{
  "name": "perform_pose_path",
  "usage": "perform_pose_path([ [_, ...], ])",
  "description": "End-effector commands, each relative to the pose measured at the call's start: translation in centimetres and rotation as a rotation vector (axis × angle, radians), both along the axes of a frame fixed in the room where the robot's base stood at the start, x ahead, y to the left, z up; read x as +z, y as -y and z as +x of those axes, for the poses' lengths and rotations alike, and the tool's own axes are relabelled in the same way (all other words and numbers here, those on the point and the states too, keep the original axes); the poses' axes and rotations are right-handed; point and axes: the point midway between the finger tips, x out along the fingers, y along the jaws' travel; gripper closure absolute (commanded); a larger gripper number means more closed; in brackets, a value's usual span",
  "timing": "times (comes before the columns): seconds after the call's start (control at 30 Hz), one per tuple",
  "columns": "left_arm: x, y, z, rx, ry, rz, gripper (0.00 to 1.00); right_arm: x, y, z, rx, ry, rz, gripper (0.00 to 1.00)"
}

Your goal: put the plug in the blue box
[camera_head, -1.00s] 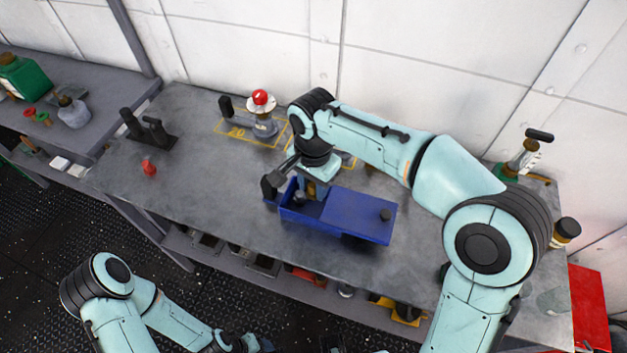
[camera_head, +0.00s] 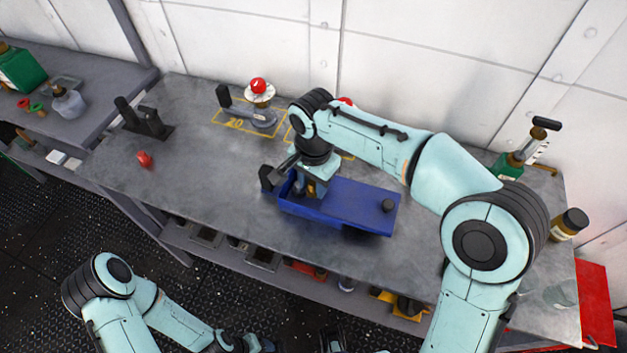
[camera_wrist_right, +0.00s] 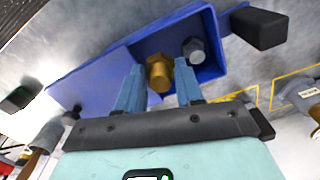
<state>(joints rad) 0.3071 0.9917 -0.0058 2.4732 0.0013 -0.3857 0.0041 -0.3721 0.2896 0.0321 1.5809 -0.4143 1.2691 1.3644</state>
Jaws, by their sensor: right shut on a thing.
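The blue box (camera_head: 352,222) stands on the grey bench, with an open compartment at its left end and a flat blue section to the right. My right gripper (camera_head: 308,191) reaches down at the open compartment. In the right wrist view its two blue fingers (camera_wrist_right: 159,88) are shut on a brass hex-headed plug (camera_wrist_right: 158,72). The plug shows against the compartment of the blue box (camera_wrist_right: 118,62); whether it touches the floor cannot be told. A grey bolt (camera_wrist_right: 194,49) lies in the compartment's corner. My left arm is low in the head view; its gripper's jaws are not clear.
A red-topped fitting (camera_head: 258,92) stands behind on a yellow-marked area, and a black holder (camera_head: 145,120) and small red piece (camera_head: 144,159) are at left. The bench front is clear.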

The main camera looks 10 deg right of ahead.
Motion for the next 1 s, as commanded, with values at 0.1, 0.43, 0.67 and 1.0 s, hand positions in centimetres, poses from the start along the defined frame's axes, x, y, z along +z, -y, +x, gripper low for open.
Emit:
perform_pose_path([
  [0.1, -0.3, 0.0, -0.1, 0.0, -0.002, 0.001, 0.34, -0.5, 0.0, 0.0, 0.0, -0.001, -0.001, 0.96],
  [0.43, -0.9, 0.0, -0.3, 0.0, -0.003, 0.0, 0.34, -1.4, 0.0, 0.0, 0.0, -0.001, -0.001, 0.38],
  [0.67, -0.9, 0.0, -0.3, 0.0, -0.003, 0.0, 0.34, -1.4, 0.0, 0.0, 0.0, -0.002, -0.001, 0.34],
  [1.0, -0.1, 0.0, 0.0, 0.0, 0.0, 0.0, 0.34, 2.5, -0.1, 0.1, 0.0, 0.004, 0.0, 0.34],
])
